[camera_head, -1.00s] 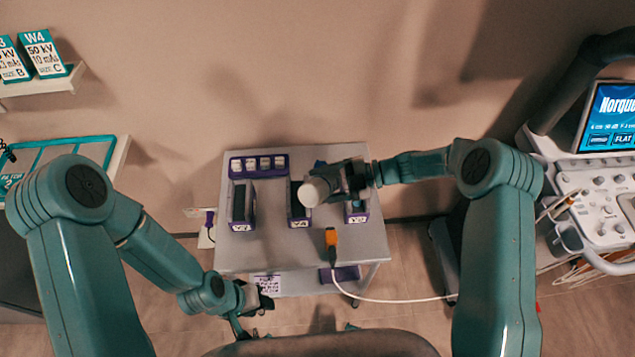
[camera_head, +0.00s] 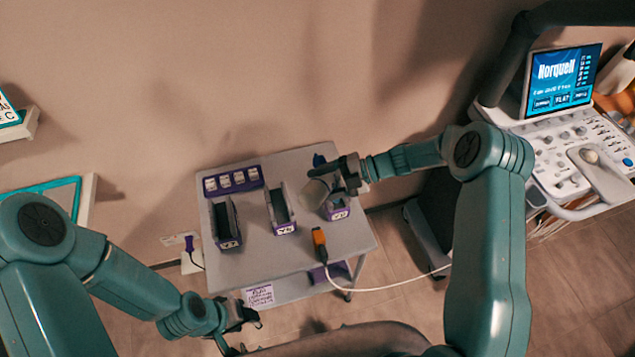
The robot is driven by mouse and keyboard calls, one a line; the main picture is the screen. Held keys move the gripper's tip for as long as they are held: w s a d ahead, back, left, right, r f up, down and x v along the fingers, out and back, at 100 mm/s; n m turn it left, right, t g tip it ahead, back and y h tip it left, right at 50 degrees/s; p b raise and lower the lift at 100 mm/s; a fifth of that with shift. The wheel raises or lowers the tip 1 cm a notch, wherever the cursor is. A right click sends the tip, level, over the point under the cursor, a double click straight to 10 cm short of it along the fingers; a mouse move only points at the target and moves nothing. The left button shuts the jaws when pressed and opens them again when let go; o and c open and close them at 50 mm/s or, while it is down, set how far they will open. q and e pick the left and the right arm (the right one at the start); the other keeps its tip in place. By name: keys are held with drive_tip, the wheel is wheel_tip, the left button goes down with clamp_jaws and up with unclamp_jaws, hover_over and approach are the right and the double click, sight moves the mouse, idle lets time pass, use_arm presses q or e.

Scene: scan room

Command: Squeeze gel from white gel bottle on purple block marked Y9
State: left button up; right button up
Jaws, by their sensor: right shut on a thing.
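Three purple blocks with dark troughs stand in a row on the grey table (camera_head: 290,255): a left block (camera_head: 227,225), a middle block (camera_head: 281,212) and a right block (camera_head: 338,210). My left gripper (camera_head: 243,322) looks open and empty by the table's front left corner.
A purple rack (camera_head: 233,180) with several white-topped items is at the table's back left. An orange-ended probe (camera_head: 319,242) lies near the right block, its white cable (camera_head: 390,287) running right. An ultrasound console (camera_head: 570,150) stands at the right. The table's front is clear.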

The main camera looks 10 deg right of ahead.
drive_tip(key=shift+a+r+n+h, duration=0.15)
drive_tip(key=shift+a+n+h, duration=0.05)
drive_tip(key=shift+n+h, duration=0.2)
drive_tip(key=shift+s+a+n+t+h, duration=0.1)
drive_tip(key=shift+s+n+t+h, duration=0.05)
drive_tip(key=shift+n+t+h, duration=0.35)
drive_tip(key=f+b, duration=0.1)
drive_tip(key=b, duration=0.2)
drive_tip(key=shift+n+t+h+b, duration=0.3)
drive_tip(key=shift+n+h+b, duration=0.05)
drive_tip(key=shift+n+h, duration=0.05)
drive_tip(key=w+d+n+t+h+b, duration=0.1)
drive_tip(key=b, duration=0.4)
drive_tip(key=w+d+r+n+t+h+b, duration=0.1)
drive_tip(key=h+b, duration=0.1)
drive_tip(key=b, duration=0.2)
drive_tip(key=shift+w+d+r+n+t+b, duration=0.2)
drive_tip(key=shift+w+n+t+b, duration=0.1)
drive_tip(key=shift+w+t+b, duration=0.1)
wheel_tip(320, 180, up, 13)
drive_tip(key=w+d+n+t+h+b, duration=0.2)
drive_tip(key=d+n+t+h+b, duration=0.1)
drive_tip(key=n+t+h+b, duration=0.1)
drive_tip(key=n+t+b, duration=0.1)
drive_tip(key=t+b, duration=0.1)
drive_tip(key=b, duration=0.1)
drive_tip(key=shift+w+h+b, duration=0.35)
drive_tip(key=shift+h, duration=0.05)
